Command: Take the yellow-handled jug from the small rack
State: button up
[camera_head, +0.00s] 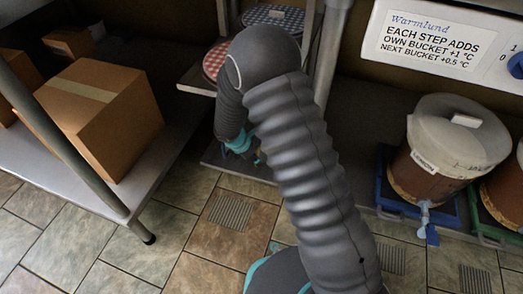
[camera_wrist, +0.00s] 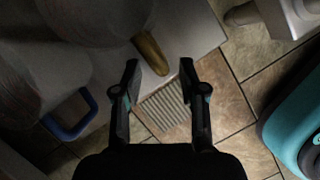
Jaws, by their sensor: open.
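In the wrist view my gripper (camera_wrist: 159,72) is open, with its two fingers spread. A yellow-tan handle (camera_wrist: 149,50) shows just ahead, between the fingertips or slightly beyond them; I cannot tell whether it touches either one. A dim greyish jug body (camera_wrist: 95,22) lies to its left, in shadow. A blue handle (camera_wrist: 70,127) on another greyish vessel is farther left, outside the fingers. In the head view my gripper (camera_head: 243,150) reaches low by the small rack (camera_head: 196,84); my arm hides most of it, and the yellow-handled jug is not clearly visible.
The rack's upper shelves carry a red-checked round top (camera_head: 215,62) and a blue-checked one (camera_head: 275,15). A cardboard box (camera_head: 105,115) sits on a metal table (camera_head: 60,180) at left. A lidded bucket (camera_head: 445,150) with a blue tap stands right. Tiled floor (camera_head: 190,225) is open in front.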

jog(key=x, duration=0.3)
jog(key=shift+d+f+b, duration=0.15)
jog(key=shift+b, duration=0.15)
grip_shut()
